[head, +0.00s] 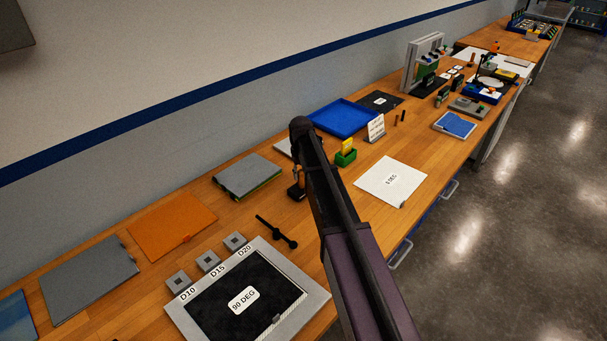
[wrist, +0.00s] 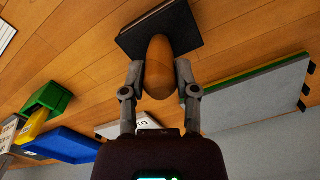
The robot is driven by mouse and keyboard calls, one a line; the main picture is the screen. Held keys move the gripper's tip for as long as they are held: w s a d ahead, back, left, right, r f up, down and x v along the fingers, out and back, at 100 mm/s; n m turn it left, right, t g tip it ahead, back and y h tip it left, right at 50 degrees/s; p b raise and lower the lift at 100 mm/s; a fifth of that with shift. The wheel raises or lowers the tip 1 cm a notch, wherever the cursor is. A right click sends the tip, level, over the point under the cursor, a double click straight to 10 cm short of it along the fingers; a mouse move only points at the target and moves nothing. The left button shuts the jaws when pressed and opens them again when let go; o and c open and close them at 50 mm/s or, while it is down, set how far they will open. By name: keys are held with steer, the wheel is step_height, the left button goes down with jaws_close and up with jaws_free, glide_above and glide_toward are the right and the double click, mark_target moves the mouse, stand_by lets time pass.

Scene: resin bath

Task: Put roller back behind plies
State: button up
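My gripper (wrist: 159,78) has its two fingers on both sides of a rounded wooden handle and appears shut on it. The handle belongs to a wooden-handled tool (wrist: 159,60) with a flat, dark square base. In the head view, the tool's dark base (head: 295,193) shows just left of my arm, and my gripper is mostly hidden by the arm. I cannot tell whether the base touches the table. A black bar-shaped tool with a thicker end, possibly the roller (head: 276,231), lies on the table. A black ply marked 90 DEG (head: 210,311) lies in a grey-framed board in front of it.
Grey blocks D10 (head: 178,282), D15 (head: 208,261) and D20 (head: 235,241) stand behind the board. An orange sheet (head: 170,226) and a grey slab (head: 247,174) lie toward the wall. A green box (head: 346,158), blue tray (head: 343,118) and white sheet (head: 391,182) are beyond my arm.

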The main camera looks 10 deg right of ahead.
steer(key=o, duration=0.3)
steer(key=shift+o, duration=0.2)
steer(key=shift+r, duration=0.2)
step_height(320, 180, up, 12)
steer(key=p, duration=1.2)
stand_by(0.6)
